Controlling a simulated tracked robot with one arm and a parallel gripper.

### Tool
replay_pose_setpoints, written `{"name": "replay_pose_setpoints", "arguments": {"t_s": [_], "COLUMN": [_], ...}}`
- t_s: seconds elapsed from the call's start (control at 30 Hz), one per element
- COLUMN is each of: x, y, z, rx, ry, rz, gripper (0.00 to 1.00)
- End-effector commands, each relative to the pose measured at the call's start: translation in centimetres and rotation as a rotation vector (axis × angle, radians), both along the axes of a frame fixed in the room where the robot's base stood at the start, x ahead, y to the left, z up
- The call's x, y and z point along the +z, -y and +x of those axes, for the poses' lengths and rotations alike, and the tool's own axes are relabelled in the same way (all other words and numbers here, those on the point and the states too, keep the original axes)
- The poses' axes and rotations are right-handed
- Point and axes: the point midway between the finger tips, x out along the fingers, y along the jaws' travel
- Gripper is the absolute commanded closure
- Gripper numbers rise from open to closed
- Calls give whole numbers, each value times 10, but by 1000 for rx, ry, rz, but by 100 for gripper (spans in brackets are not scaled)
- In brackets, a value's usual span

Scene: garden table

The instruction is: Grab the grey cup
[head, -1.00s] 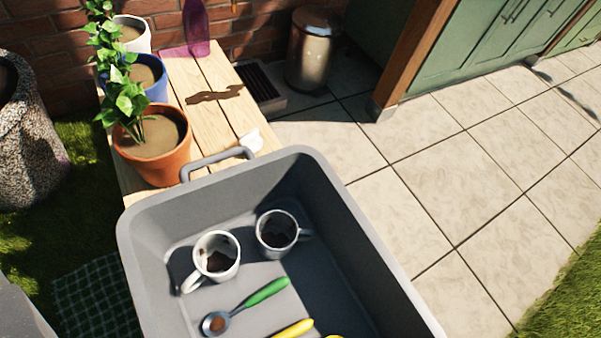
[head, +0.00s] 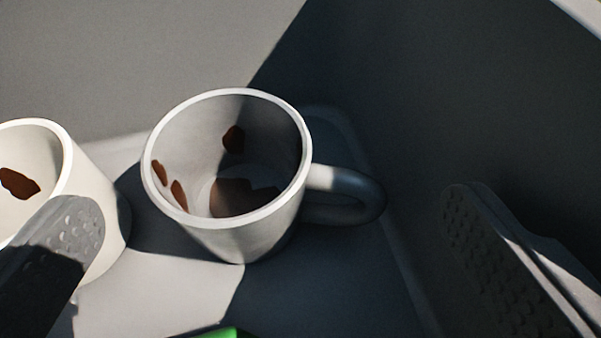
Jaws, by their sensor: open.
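The grey cup (head: 235,235) stands upright in the grey tub, in the middle of the head view. Its handle points right, and brown stains or residue show inside it. My gripper (head: 270,215) is open, with one finger at the lower left and the other at the right. The cup and its handle appear between the two fingers, a little beyond them. I see no contact between the fingers and the grey cup. A white cup (head: 100,215), also stained brown inside, stands to the left, partly hidden behind my left finger.
The tub's wall (head: 150,50) rises behind the cups, and its shaded side is close on the right. A green handle (head: 225,333) lies at the bottom edge, mostly out of view. Some shaded tub floor is clear in front of the grey cup.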

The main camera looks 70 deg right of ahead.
Motion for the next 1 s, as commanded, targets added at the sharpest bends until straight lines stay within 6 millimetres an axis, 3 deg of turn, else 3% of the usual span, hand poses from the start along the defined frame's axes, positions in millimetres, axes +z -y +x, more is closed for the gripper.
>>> {"name": "replay_pose_setpoints", "arguments": {"t_s": [0.43,0.77,0.87,1.0], "x": [-21,-23,-23,-23], "y": [36,41,41,41], "z": [28,31,31,31], "rx": [2,4,4,4], "ry": [1,-1,-1,-1], "rz": [0,1,1,1], "gripper": [0,0,22,61]}}
